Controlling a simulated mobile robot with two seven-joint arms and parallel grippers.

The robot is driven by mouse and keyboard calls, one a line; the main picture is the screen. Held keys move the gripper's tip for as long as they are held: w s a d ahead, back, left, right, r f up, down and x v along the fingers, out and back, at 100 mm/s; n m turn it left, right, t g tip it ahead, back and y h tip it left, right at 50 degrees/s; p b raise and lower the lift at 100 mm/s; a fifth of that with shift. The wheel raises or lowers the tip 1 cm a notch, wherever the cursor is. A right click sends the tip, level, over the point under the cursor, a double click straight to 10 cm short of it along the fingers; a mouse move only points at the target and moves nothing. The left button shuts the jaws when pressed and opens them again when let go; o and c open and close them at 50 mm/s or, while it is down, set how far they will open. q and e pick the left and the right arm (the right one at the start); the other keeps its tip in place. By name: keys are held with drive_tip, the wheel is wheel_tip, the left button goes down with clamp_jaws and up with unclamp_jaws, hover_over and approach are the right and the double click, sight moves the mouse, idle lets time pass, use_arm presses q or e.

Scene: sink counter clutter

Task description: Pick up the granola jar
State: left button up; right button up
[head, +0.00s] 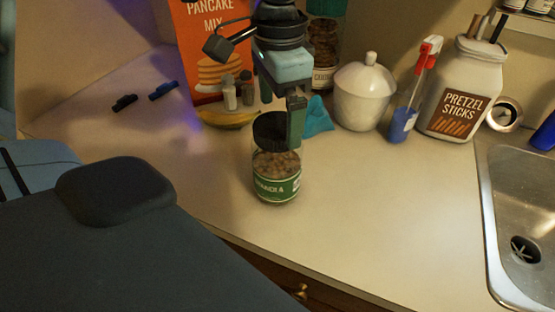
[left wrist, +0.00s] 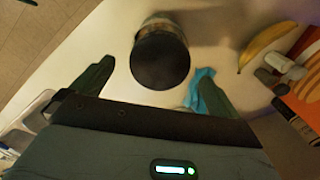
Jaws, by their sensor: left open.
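The granola jar (head: 277,180) stands upright on the counter, with a dark lid, brown contents and a green label. In the left wrist view its dark round lid (left wrist: 160,61) shows from above, just beyond the fingertips and between their lines. My left gripper (head: 283,115) reaches down from above at the jar's lid, its fingers apart with nothing held. In the left wrist view the open left gripper (left wrist: 154,80) has one finger to each side. Whether a finger touches the lid cannot be told. My right gripper is not in view.
Behind stand a pancake mix box (head: 210,40), a banana (head: 228,119), small shakers (head: 238,92), a blue cloth (head: 318,118), another jar (head: 324,45), a white lidded pot (head: 364,92) and a pretzel jar (head: 462,95). A sink (head: 518,215) is right. The counter front is clear.

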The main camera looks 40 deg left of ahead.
sight(277, 124)
use_arm(q)
drive_tip(key=shift+s+a+f, duration=0.1)
drive_tip(key=shift+s+f, duration=0.05)
drive_tip(key=shift+f, duration=2.4)
drive_tip(key=shift+r, duration=0.1)
drive_tip(key=c, duration=1.6)
drive_tip(key=shift+r, duration=0.1)
drive_tip(key=shift+c, duration=0.2)
